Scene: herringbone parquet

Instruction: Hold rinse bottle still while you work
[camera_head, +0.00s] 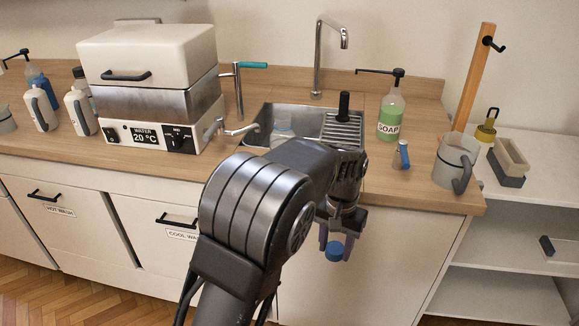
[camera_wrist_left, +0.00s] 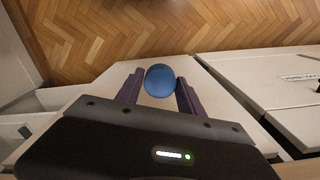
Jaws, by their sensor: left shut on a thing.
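My left gripper (camera_head: 336,248) is held out in front of the counter, pointing down, and is shut on a small round blue thing (camera_head: 335,251) that looks like a cap. In the left wrist view the blue thing (camera_wrist_left: 160,81) sits between the two dark fingertips (camera_wrist_left: 158,88). A pale translucent bottle (camera_head: 283,131) stands in the sink, partly hidden behind my left arm. I cannot tell for sure that it is the rinse bottle. My right gripper is not in view.
The sink (camera_head: 262,112) has a tall tap (camera_head: 318,50) and a drain rack (camera_head: 342,130). A green soap bottle (camera_head: 389,118) and a grey mug (camera_head: 452,160) stand to its right. A water bath (camera_head: 150,90) stands left. A white shelf (camera_head: 510,240) is at the right.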

